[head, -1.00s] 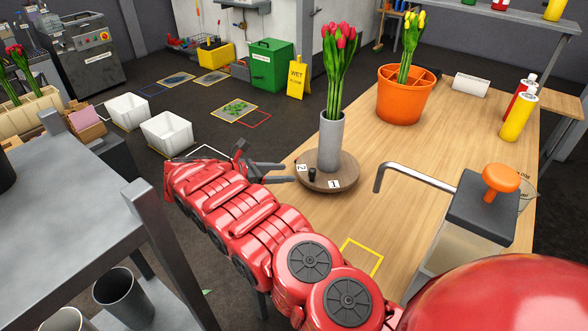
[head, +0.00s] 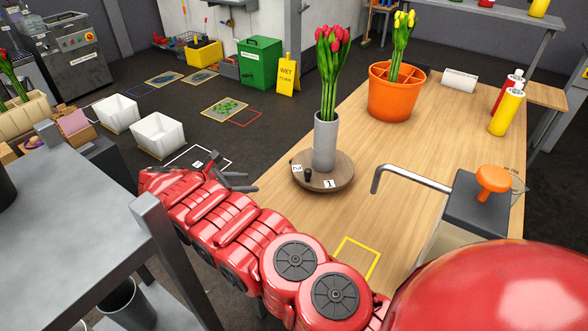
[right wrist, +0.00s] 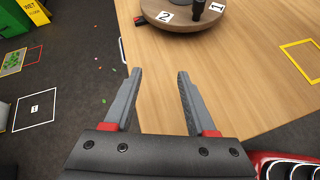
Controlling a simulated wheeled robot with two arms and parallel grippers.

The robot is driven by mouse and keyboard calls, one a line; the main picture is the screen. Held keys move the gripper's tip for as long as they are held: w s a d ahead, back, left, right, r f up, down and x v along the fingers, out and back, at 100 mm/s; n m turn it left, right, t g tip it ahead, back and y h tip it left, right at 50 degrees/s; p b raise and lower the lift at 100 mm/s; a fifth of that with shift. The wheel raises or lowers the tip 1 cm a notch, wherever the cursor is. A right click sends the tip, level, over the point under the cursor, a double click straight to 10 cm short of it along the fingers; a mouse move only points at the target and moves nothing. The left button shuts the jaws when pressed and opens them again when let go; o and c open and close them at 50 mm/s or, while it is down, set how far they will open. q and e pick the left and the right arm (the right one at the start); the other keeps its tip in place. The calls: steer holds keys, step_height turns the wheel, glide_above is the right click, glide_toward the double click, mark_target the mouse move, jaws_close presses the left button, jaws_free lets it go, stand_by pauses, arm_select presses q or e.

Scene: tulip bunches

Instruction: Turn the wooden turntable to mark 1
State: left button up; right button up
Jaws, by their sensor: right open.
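The round wooden turntable (head: 343,182) lies on the near left part of the wooden table. It bears a grey vase (head: 325,140) of red tulips (head: 331,65), labels 1 (head: 329,184) and 2 (head: 296,169), and a short black peg (head: 308,174) between them. In the right wrist view the turntable (right wrist: 190,25) is cut off at the top; label 2 (right wrist: 164,16) is near a small dark, red-tipped piece (right wrist: 140,20) at the rim. My right gripper (head: 252,182) is open and empty, left of the turntable and apart from it; its fingers (right wrist: 159,72) point towards it. My left gripper is out of view.
An orange pot (head: 394,95) of yellow tulips stands behind on the table (head: 445,125). A pump dispenser (head: 470,205) with a bent spout is to the right. A yellow square (head: 356,258) marks the front. A grey bench (head: 70,220) is at left.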

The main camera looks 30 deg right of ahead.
mark_target(308, 172)
steer(key=w+a+f+t+y+p, duration=0.2)
steer(key=w+a+f+t+y, duration=0.55)
steer(key=w+f, duration=0.3)
steer(key=s+d+r+n+h+p, duration=0.1)
steer(key=s+d+r, duration=0.2)
steer(key=s, duration=0.1)
steer(key=s+d+r+n+t+h+p, duration=0.1)
steer(key=s+d+r+n, duration=0.1)
steer(key=s+d+r, duration=0.2)
steer(key=s+d+r+n+t+h+p, duration=0.1)
steer(key=s+d+r, duration=0.3)
steer(key=s, duration=0.2)
steer(key=shift+s+d+n+t+h, duration=0.15)
steer(key=shift+d+n+t+h, duration=0.1)
steer(key=shift+n, duration=0.15)
steer(key=s+d+r+n+g+h+p, duration=0.1)
steer(key=s+d+r+n, duration=0.15)
steer(key=s, duration=0.35)
steer(key=s+d+r+n+g+h+p, duration=0.1)
steer(key=s+r+n+g, duration=0.15)
steer(key=s, duration=0.35)
steer(key=shift+m+t, duration=0.45)
steer(key=shift+m, duration=0.05)
steer(key=p+x, duration=0.1)
steer(key=x, duration=1.6)
steer(key=shift+w+d+r+p, duration=0.1)
steer(key=shift+w+r+p, duration=0.1)
steer(key=shift+p, duration=0.15)
steer(key=shift+c, duration=0.4)
